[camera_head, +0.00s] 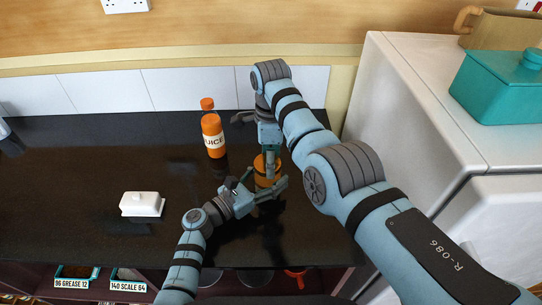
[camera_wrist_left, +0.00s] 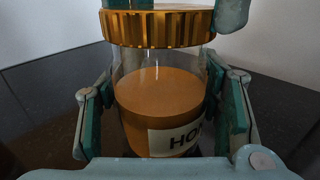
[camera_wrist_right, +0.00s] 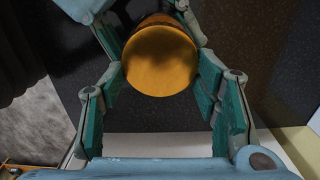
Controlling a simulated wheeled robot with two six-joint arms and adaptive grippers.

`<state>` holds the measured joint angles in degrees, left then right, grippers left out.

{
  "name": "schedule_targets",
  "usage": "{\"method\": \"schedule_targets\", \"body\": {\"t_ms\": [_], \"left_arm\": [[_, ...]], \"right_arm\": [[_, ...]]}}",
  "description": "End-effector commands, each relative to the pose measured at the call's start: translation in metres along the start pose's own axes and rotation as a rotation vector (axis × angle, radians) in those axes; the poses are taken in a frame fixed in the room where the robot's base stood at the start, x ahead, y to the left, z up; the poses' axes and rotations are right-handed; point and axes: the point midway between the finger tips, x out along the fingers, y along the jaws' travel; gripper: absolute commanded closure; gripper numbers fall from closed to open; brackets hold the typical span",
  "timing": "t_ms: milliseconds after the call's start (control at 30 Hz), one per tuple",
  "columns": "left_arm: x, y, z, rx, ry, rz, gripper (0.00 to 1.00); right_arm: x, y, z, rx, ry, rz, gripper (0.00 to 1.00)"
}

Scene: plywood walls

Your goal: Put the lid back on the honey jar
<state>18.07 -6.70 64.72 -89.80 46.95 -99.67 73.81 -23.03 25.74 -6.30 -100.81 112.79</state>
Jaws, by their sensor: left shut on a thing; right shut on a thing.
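The honey jar (camera_wrist_left: 158,100) is clear glass, partly full of amber honey, and stands upright on the dark counter. In the head view the jar (camera_head: 262,182) is partly hidden by my grippers. My left gripper (camera_head: 268,190) is shut around the jar's body from the front. The gold ribbed lid (camera_wrist_left: 160,28) sits level at the jar's mouth in the left wrist view; I cannot tell whether it is fully seated. My right gripper (camera_wrist_right: 160,75) is shut on the lid from above, and the lid's round top (camera_wrist_right: 160,62) shows between its fingers.
An orange juice bottle (camera_head: 214,140) stands behind and left of the jar. A white lidded dish (camera_head: 142,204) sits at the left on the counter (camera_head: 60,185). A white cabinet (camera_head: 420,100) at the right bears a teal lidded box (camera_head: 495,90) and a tan pot (camera_head: 505,30).

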Motion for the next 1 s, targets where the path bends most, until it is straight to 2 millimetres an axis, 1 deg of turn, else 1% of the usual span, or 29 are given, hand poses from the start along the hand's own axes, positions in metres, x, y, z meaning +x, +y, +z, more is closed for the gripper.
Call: {"method": "schedule_targets", "body": {"t_ms": [233, 267, 333, 367, 500, 600, 833, 867, 900, 967, 1000], "left_arm": [[-0.0004, -0.0001, -0.0014, 0.000, 0.003, 0.000, 0.91], [-0.0004, -0.0001, -0.0014, 0.000, 0.003, 0.000, 1.00], [-0.0004, -0.0001, -0.0015, 0.000, 0.003, 0.000, 1.00], [-0.0004, -0.0001, -0.0015, 0.000, 0.003, 0.000, 1.00], [-0.0005, -0.0001, -0.0015, 0.000, 0.003, 0.000, 1.00], [-0.0005, -0.0001, -0.0016, 0.000, 0.003, 0.001, 1.00], [-0.0006, 0.0000, -0.0017, 0.000, 0.004, 0.001, 1.00], [-0.0006, 0.0000, -0.0017, 0.000, 0.004, 0.001, 1.00], [-0.0006, 0.0000, -0.0017, 0.000, 0.004, 0.001, 1.00], [-0.0006, 0.0000, -0.0017, 0.000, 0.004, 0.001, 1.00], [-0.0006, 0.0000, -0.0017, 0.000, 0.004, 0.001, 1.00]], "right_arm": [[0.0053, 0.0000, -0.0001, 0.000, 0.000, 0.000, 0.56], [0.0055, 0.0000, -0.0001, 0.000, 0.000, 0.000, 0.56], [0.0055, 0.0002, 0.0000, 0.030, 0.000, 0.000, 0.56], [0.0056, 0.0005, 0.0001, 0.071, -0.001, 0.000, 0.56], [0.0057, 0.0029, 0.0004, 0.400, -0.001, -0.001, 0.56], [0.0053, 0.0039, 0.0006, 0.550, -0.001, -0.001, 0.56], [0.0050, 0.0038, 0.0005, 0.570, -0.001, -0.001, 0.56], [0.0050, 0.0038, 0.0005, 0.570, -0.001, -0.001, 0.43], [0.0049, 0.0038, 0.0005, 0.569, -0.001, -0.001, 0.36], [0.0050, 0.0038, 0.0005, 0.569, -0.001, -0.001, 0.27], [0.0051, 0.0038, 0.0006, 0.568, -0.001, -0.001, 0.24]]}}
